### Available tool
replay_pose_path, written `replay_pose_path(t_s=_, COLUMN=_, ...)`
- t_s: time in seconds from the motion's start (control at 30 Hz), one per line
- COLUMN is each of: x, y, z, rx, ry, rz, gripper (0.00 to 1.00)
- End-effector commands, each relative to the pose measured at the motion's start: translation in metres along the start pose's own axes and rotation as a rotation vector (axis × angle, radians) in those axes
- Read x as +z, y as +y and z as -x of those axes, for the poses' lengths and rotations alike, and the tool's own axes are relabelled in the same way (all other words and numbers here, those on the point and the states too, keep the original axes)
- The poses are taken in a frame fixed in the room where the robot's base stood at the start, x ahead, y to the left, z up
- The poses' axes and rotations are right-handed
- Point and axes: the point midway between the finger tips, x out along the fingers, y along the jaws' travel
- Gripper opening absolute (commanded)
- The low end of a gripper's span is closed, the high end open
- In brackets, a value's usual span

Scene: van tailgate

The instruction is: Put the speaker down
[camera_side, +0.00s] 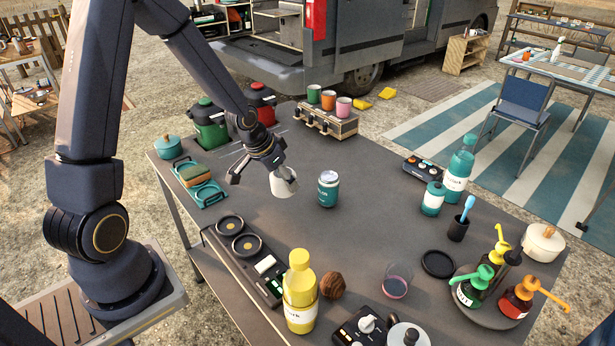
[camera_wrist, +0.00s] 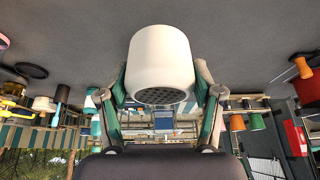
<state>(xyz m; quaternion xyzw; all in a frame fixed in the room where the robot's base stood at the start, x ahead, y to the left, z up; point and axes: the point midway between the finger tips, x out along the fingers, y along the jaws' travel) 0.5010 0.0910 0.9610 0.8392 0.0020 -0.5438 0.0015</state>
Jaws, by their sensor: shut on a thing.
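The speaker (camera_side: 284,183) is a small white rounded cylinder. In the wrist view the speaker (camera_wrist: 160,58) fills the space between the fingers, with a dark perforated grille on the end facing the camera. My gripper (camera_side: 264,168) is shut on it, one finger on each side; the fingers also show in the wrist view (camera_wrist: 161,98). In the side view the speaker is tilted and is over the grey table (camera_side: 330,235), just left of a teal can. Whether its lower edge touches the table I cannot tell.
The teal can (camera_side: 328,189) stands close to the speaker's right. A teal tray (camera_side: 210,197) with sponges lies to the left, a black panel with round pads (camera_side: 238,236) in front. A cup rack (camera_side: 327,122) stands behind. The table's middle, right of the can, is clear.

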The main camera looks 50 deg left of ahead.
Motion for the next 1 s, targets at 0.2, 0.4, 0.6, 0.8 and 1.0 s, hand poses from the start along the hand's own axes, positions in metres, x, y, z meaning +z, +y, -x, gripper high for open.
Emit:
replay_pose_path(t_s=0.2, x=0.011, y=0.096, z=-0.008, rx=0.108, ry=0.0, rz=-0.243, gripper=0.25)
replay_pose_path(t_s=0.4, x=0.019, y=0.13, z=-0.014, rx=0.145, ry=-0.001, rz=-0.321, gripper=0.25)
replay_pose_path(t_s=0.6, x=0.033, y=0.133, z=-0.043, rx=0.148, ry=-0.003, rz=-0.329, gripper=0.25)
replay_pose_path(t_s=0.8, x=0.044, y=0.132, z=-0.067, rx=0.147, ry=-0.004, rz=-0.327, gripper=0.25)
replay_pose_path(t_s=1.0, x=0.05, y=0.132, z=-0.082, rx=0.145, ry=0.001, rz=-0.327, gripper=0.25)
